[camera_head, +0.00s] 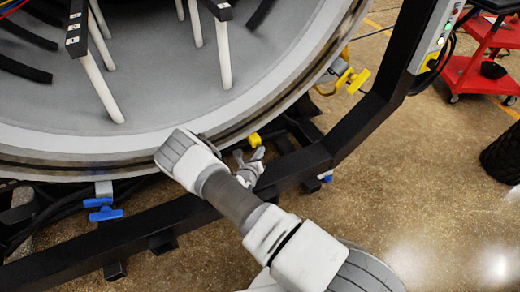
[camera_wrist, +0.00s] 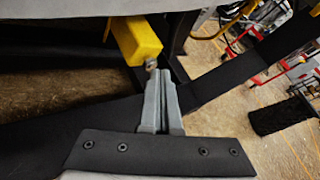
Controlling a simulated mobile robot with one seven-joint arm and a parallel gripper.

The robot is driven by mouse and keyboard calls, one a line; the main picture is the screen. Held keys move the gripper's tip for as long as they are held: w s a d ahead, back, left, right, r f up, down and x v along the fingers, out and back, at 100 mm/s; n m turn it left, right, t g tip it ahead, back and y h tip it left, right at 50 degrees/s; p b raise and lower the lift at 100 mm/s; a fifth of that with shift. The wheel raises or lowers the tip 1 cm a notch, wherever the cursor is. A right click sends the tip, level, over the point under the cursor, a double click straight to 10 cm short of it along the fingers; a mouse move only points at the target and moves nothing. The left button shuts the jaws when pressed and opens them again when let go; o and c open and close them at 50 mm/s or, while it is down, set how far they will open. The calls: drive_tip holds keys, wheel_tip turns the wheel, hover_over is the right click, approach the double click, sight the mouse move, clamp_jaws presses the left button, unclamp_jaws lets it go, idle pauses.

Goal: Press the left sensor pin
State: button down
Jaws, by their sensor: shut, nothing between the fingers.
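A yellow block (camera_head: 254,139) sits under the furnace rim, just beyond my gripper (camera_head: 252,158). In the wrist view the yellow block (camera_wrist: 136,40) has a small metal pin (camera_wrist: 151,65) at its lower end. My gripper (camera_wrist: 158,76) is shut and empty, its fingers pointing up at the pin. The fingertips are at or very near the pin; I cannot tell whether they touch it. No second sensor pin can be made out, so I cannot confirm that this is the left one.
The round furnace rim (camera_head: 300,75) is above, with a black frame beam (camera_head: 130,238) below. A blue-handled valve (camera_head: 105,213) is at left and a yellow-handled valve (camera_head: 353,80) at right. A red cart (camera_head: 485,70) stands at far right. Floor at lower right is open.

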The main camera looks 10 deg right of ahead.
drive_tip(key=shift+w+a+r, duration=0.15)
drive_tip(key=shift+w+r, duration=0.05)
drive_tip(key=shift+w, duration=0.25)
idle(0.4)
drive_tip(key=shift+s+d+p, duration=0.25)
drive_tip(key=shift+s+p, duration=0.4)
drive_tip(key=shift+s, duration=0.5)
drive_tip(key=shift+s, duration=0.15)
drive_tip(key=s+p, duration=0.1)
drive_tip(key=s, duration=0.1)
drive_tip(key=s+d+p, duration=0.1)
drive_tip(key=s+p, duration=0.1)
drive_tip(key=s, duration=0.1)
drive_tip(key=shift+s+d+f, duration=0.1)
drive_tip(key=shift+s+d, duration=0.25)
